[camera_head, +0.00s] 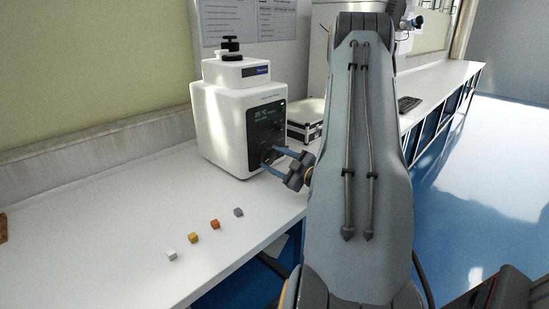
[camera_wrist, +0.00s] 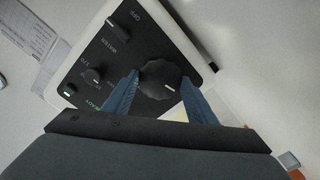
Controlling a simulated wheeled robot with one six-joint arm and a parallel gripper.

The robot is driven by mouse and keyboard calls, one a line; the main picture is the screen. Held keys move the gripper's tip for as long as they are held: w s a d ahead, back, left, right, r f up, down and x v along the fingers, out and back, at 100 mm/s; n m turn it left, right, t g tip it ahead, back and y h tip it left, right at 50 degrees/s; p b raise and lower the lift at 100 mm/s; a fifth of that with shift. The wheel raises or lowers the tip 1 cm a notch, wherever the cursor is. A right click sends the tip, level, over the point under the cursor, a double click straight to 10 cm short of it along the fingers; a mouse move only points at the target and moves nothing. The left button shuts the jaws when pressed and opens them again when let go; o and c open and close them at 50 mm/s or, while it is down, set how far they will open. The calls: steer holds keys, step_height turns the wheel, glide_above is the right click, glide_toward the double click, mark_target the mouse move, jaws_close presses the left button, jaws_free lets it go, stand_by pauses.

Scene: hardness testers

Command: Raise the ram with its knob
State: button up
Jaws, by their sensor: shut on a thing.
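The white machine (camera_head: 222,125) stands on the counter, with a black front panel (camera_head: 266,128) bearing a small lit display. My gripper (camera_head: 270,160) reaches from the right to the lower part of this panel. In the wrist view, a large black ribbed knob (camera_wrist: 160,79) with a pale mark sits between the two blue fingers of my gripper (camera_wrist: 160,77), which are shut on it from both sides. A ram is not clearly visible.
A black knob (camera_head: 231,47) tops the machine. Several small cubes, including an orange one (camera_head: 214,224), lie on the white counter (camera_head: 95,255) at front left. A silver-edged case (camera_head: 305,122) stands behind my arm's side. My arm hides the middle of the counter.

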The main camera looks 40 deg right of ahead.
steer(key=shift+m, duration=0.3)
steer(key=o, duration=1.1)
steer(key=shift+d, duration=0.1)
steer(key=shift+c, duration=0.2)
steer(key=shift+s, duration=0.1)
steer(key=s, duration=0.5)
steer(key=s+b, duration=0.1)
steer(key=s, duration=0.1)
steer(key=shift+s+d, duration=0.3)
steer(key=shift+s, duration=0.05)
